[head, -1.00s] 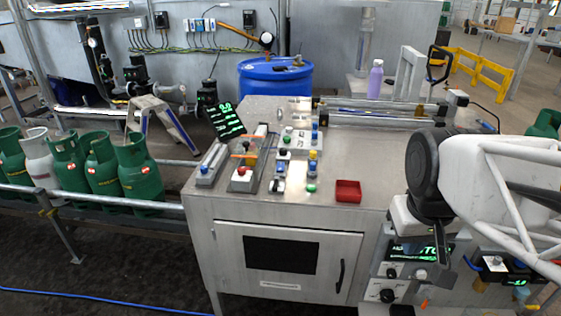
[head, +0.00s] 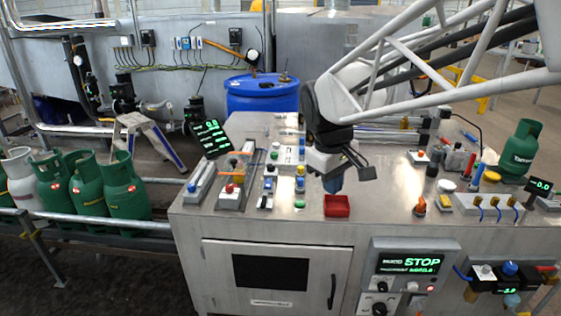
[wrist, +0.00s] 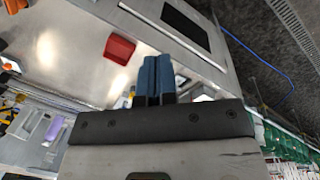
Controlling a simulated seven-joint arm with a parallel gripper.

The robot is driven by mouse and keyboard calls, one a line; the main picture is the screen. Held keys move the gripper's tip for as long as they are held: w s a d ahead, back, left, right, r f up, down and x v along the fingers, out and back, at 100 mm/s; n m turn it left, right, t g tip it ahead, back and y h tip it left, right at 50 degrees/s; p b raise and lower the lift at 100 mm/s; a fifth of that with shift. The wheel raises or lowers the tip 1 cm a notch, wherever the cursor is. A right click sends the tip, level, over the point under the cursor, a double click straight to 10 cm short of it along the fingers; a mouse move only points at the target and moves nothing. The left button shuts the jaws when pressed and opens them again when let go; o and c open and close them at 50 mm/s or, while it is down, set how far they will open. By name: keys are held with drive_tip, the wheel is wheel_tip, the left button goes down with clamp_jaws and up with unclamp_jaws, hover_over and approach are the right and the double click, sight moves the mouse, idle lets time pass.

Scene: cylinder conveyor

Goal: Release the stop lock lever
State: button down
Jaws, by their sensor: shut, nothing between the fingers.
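My gripper (head: 333,183) is above the steel console top, near its front edge and just above the red tray. Its blue fingers are closed together and empty, and they also show in the wrist view (wrist: 153,75). I cannot tell for certain which control is the stop lock lever. An orange-handled control (head: 420,206) stands on the console to the right of my gripper. Another control with an orange bar (head: 238,153) stands at the left side. A panel display (head: 410,263) on the console front reads STOP in green.
An open red tray (head: 337,206) lies on the console, and also shows in the wrist view (wrist: 119,50). Several buttons and switches stand left of my gripper. A green cylinder (head: 521,150) stands at the right. Bare steel (head: 385,195) lies between the tray and the right-hand controls.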

drive_tip(key=w+a+f+n+h, duration=0.15)
drive_tip(key=w+a+n, duration=0.35)
drive_tip(key=w+a, duration=0.7)
drive_tip(key=n, duration=0.5)
approach(264, 203)
drive_tip(key=w+a+r, duration=0.1)
drive_tip(key=a+r, duration=0.2)
drive_tip(key=a, duration=0.4)
drive_tip(key=shift+w+a+f+g+h, duration=0.25)
drive_tip(key=shift+g+h, duration=0.1)
drive_tip(key=shift+g, duration=0.05)
drive_tip(key=shift+f, duration=0.15)
drive_tip(key=x, duration=0.9)
drive_tip(key=shift+d+f, duration=0.25)
drive_tip(key=shift+d, duration=0.25)
drive_tip(key=shift+d+f, duration=0.25)
drive_tip(key=shift+d, duration=0.25)
drive_tip(key=shift+d+f, duration=0.25)
drive_tip(key=shift+d, duration=0.9)
